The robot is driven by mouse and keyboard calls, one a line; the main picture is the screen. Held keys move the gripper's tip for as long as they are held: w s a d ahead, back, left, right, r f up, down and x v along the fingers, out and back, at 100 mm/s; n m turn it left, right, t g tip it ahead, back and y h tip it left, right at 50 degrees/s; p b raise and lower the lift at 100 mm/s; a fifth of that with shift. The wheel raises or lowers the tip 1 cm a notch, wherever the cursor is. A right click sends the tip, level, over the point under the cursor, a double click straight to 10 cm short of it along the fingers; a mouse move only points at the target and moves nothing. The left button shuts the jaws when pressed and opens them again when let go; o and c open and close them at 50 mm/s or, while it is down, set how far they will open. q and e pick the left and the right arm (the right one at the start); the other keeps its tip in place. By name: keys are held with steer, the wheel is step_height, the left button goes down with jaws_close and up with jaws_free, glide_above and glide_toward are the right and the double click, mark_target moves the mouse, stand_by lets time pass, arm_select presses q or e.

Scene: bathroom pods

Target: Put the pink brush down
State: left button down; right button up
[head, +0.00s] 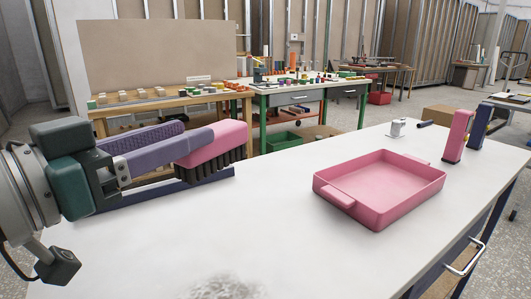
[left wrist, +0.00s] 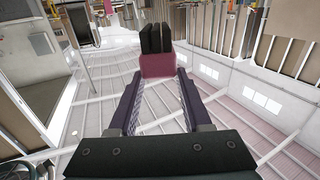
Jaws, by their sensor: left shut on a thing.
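The pink brush (head: 222,138) has dark bristles that point down in the head view. My left gripper (head: 190,140), with purple fingers, is shut on it and holds it at the left of the white table (head: 270,225), apart from the top as far as I can tell. In the left wrist view the pink brush (left wrist: 158,66) sits between the fingertips (left wrist: 156,80), bristles away from the gripper. My right gripper is in neither view.
A pink tray (head: 350,169) stands empty on the table. Behind it are a small white item (head: 397,128), a pink upright block (head: 456,137) and a blue one (head: 480,128). A dark blue strip (head: 175,190) lies below my gripper. The table's front middle is clear.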

arm_select(q)
steer(key=s+a+r+p, duration=0.2)
steer(key=s+r+p, duration=0.2)
steer(key=r+p, duration=1.1)
steer(key=s+a+r+p, duration=0.2)
steer(key=s+r+p, duration=0.3)
steer(key=r+p, duration=1.1)
steer(key=s+a+r+n+y+p, duration=0.1)
steer(key=s+r+p, duration=0.3)
steer(key=r+p, duration=1.1)
step_height(320, 180, up, 7)
steer(key=shift+s+a+f+t+p, duration=0.15)
steer(key=shift+a+t+p, duration=0.25)
steer(key=shift+a, duration=0.25)
